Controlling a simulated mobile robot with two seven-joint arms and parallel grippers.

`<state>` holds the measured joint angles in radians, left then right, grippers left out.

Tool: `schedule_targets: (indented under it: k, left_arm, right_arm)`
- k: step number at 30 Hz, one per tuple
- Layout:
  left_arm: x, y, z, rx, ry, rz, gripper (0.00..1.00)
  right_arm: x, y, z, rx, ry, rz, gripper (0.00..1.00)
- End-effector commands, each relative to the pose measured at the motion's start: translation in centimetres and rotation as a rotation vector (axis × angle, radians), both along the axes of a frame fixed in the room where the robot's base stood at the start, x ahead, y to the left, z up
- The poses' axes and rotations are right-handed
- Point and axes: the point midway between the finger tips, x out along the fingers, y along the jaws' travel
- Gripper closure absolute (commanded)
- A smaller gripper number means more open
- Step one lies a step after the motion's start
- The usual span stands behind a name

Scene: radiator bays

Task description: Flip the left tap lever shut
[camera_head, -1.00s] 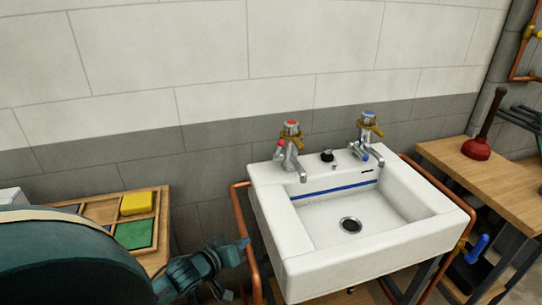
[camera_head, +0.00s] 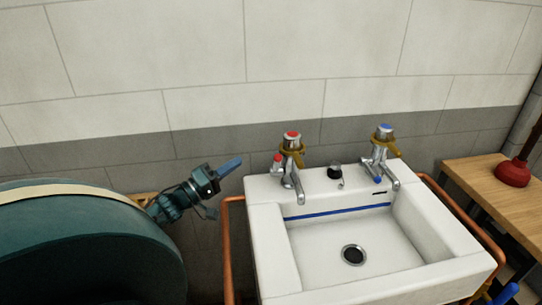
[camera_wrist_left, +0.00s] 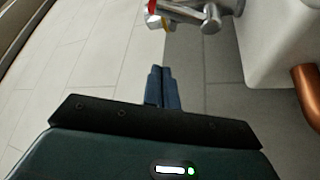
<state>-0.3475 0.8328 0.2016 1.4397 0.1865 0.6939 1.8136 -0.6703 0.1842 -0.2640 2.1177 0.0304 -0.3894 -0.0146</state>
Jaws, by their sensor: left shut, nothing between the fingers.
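The left tap (camera_head: 291,168) is chrome with a red-marked top and stands on the back left of the white sink (camera_head: 262,235). A brass-coloured lever (camera_head: 297,151) sits at its head, and a small red-tipped part (camera_head: 277,160) stands on its left side. My left gripper (camera_head: 238,162) is shut and empty, left of the left tap and apart from it, its blue fingers pointing toward the tap. In the left wrist view the shut fingers (camera_wrist_left: 163,84) lie below chrome tap parts (camera_wrist_left: 187,18) at the top edge. My right gripper is not in view.
The right tap (camera_head: 381,157), with a blue-marked top, stands on the sink's back right. A black knob (camera_head: 335,170) sits between the taps. A copper pipe (camera_head: 228,250) runs left of the sink. A plunger (camera_head: 515,172) stands on a wooden bench at right.

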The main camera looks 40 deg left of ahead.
Motion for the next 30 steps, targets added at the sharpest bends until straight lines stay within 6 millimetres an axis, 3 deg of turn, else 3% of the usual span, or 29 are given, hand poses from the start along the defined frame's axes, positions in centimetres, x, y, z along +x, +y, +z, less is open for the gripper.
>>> schedule_targets:
  k: [8, 27, 30]
  left_arm:
    - [0.4, -0.1, 0.2, 0.001, -0.001, 0.001, 1.0]
    - [9.8, -2.0, 2.7, 0.001, -0.002, 0.003, 1.0]
    - [8.9, -3.4, 1.7, -0.005, 0.004, -0.001, 1.0]
  right_arm:
    - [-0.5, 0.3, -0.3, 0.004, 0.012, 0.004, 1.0]
    - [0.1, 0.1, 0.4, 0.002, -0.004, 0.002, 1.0]
    - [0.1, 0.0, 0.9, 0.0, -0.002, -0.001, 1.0]
